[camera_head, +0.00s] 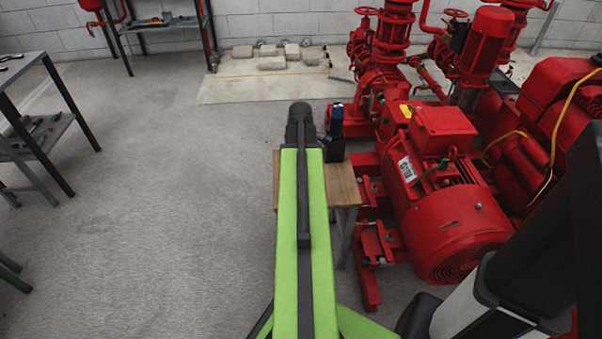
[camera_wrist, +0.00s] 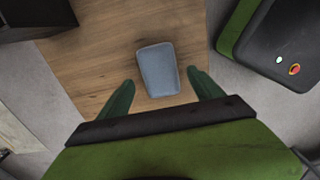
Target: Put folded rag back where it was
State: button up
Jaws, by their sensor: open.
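The folded rag (camera_wrist: 158,70) is a grey-blue rounded rectangle lying flat on a wooden tabletop (camera_wrist: 100,85) in the wrist view. My gripper (camera_wrist: 161,78) is open, with one green finger to the left of the rag's near end and the other to its right. No finger visibly touches the rag, and the height above it is hard to judge. In the head view the wooden table (camera_head: 345,187) shows beside and below my green arm. The rag and the gripper's fingers are hidden there by the arm.
A dark upright object with a blue part (camera_head: 336,120) stands at the table's far right. The red pumpset (camera_head: 440,190) is close on the right. A workbench (camera_head: 40,130) is at the left. Grey floor (camera_head: 170,220) between the bench and the table is clear.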

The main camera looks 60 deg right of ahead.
notch_tip(320, 180, up, 9)
jog(key=p, duration=0.7)
jog(key=w+a+m, duration=0.2)
jog(key=w+a, duration=0.7)
jog(key=a, duration=0.2)
jog(key=w+a+m, duration=0.1)
jog(key=w+a, duration=0.7)
jog(key=a, duration=0.4)
jog(key=w+a+m, duration=0.2)
jog(key=a, duration=1.1)
jog(key=w+a+m, duration=0.2)
jog(key=a, duration=1.1)
jog(key=shift+w+a, duration=0.3)
jog(key=shift+a, duration=0.05)
